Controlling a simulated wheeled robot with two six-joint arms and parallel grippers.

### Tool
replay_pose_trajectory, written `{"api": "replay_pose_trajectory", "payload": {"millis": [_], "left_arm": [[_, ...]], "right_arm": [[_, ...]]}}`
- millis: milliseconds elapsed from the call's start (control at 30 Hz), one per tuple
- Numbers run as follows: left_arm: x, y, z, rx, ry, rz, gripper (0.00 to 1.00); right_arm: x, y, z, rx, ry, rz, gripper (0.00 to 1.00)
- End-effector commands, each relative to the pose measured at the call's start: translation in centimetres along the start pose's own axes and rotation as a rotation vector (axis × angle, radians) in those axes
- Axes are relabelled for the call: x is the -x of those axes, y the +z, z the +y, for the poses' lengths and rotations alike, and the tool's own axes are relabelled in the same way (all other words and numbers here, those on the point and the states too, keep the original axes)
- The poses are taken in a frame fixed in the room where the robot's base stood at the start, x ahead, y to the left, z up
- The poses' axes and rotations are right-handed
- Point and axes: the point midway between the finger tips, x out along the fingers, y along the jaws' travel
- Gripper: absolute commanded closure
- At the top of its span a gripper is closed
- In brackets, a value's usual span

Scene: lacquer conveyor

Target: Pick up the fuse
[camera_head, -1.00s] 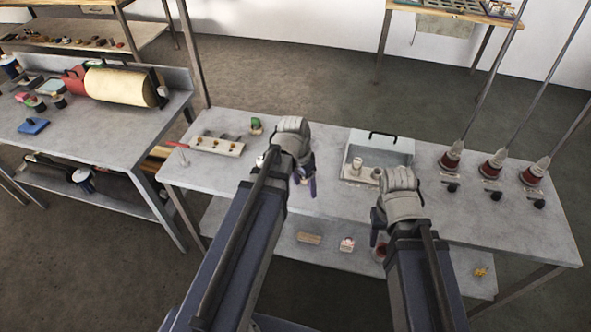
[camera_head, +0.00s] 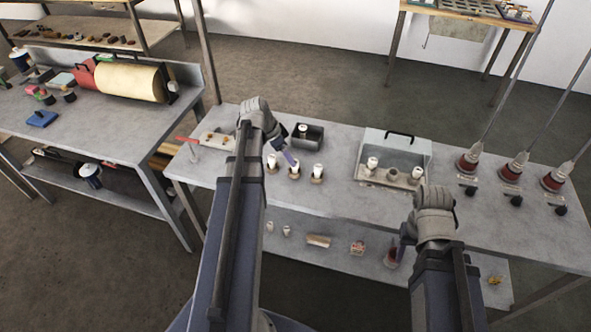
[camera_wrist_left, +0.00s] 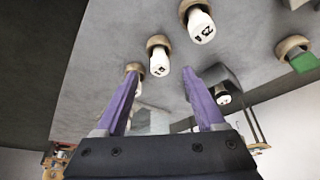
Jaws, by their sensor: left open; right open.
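Three white fuses with dark lettering stand in tan rings on the grey table: a left one (camera_head: 272,162), a middle one (camera_head: 295,170) and a right one (camera_head: 317,172). My left gripper (camera_head: 289,158) is open and empty beside and above them. In the left wrist view its purple fingers (camera_wrist_left: 160,80) are spread. A further one is partly hidden behind a finger. My right gripper (camera_head: 401,246) is open at the table's front edge, its fingers partly hidden.
A dark open box (camera_head: 316,142) holds a white piece with a dark top. A pale box with a handle (camera_head: 425,157) holds more white cylinders. Red-based rods (camera_head: 468,163) stand at the right. A lower shelf (camera_head: 335,268) carries small items.

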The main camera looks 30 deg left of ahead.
Motion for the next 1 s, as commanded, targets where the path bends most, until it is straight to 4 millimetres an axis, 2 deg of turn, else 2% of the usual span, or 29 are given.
{"api": "replay_pose_trajectory", "payload": {"millis": [67, 367, 733, 1000], "left_arm": [[-1.1, 0.1, 0.0, 0.000, 0.000, 0.000, 0.29], [-1.8, -0.1, 0.0, 0.001, 0.000, 0.000, 0.29], [-6.2, -0.6, 0.1, 0.001, 0.000, 0.000, 0.29], [-6.2, -0.8, 0.1, 0.001, 0.000, 0.000, 0.29]], "right_arm": [[-1.1, -0.1, -0.1, 0.000, 0.000, 0.000, 0.50], [-1.6, -0.1, -0.1, 0.000, 0.000, 0.000, 0.50], [-5.5, -0.3, -0.5, 0.000, 0.000, 0.000, 0.50], [-5.4, -0.3, -0.5, 0.000, 0.000, 0.000, 0.50]]}}
